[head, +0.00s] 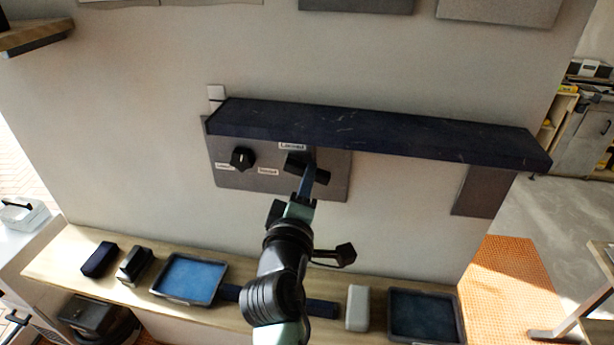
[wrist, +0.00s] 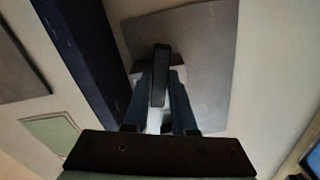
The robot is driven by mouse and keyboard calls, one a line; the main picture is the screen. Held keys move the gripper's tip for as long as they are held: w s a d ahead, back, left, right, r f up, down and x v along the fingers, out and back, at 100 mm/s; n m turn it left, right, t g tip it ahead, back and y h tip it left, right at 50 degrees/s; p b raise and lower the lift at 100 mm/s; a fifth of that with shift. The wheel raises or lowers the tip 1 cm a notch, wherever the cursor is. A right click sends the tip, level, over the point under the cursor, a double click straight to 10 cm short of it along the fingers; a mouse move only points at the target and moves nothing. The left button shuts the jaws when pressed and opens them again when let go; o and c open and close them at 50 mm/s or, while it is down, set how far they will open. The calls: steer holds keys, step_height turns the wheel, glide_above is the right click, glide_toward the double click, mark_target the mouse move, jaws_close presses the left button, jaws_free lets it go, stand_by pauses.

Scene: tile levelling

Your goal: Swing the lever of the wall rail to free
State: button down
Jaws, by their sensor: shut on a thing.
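The lever (head: 296,164) is a dark handle on a grey wall panel (head: 225,178), just under a dark blue shelf-like rail (head: 380,135). A small label (head: 292,146) sits above the lever; its lettering is too small to read surely. My gripper (head: 309,180) reaches up to the lever from below. In the wrist view, my gripper (wrist: 160,92) has its two fingers on either side of the dark lever bar (wrist: 160,75), shut on it. The lever's pivot is partly hidden by my fingers.
A black knob (head: 242,158) with labels is left of the lever on the same panel. The rail overhangs close above. Below, a wooden ledge (head: 75,250) carries blue trays (head: 190,278) (head: 425,315), dark blocks and a white block (head: 358,307).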

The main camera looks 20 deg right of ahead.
stand_by(0.4)
steer(key=c, duration=0.7)
jaws_free()
steer(key=shift+s+a, duration=0.1)
steer(key=b+v, duration=0.5)
steer(key=v, duration=0.7)
steer(key=shift+s+a, duration=0.25)
steer(key=shift+s, duration=0.05)
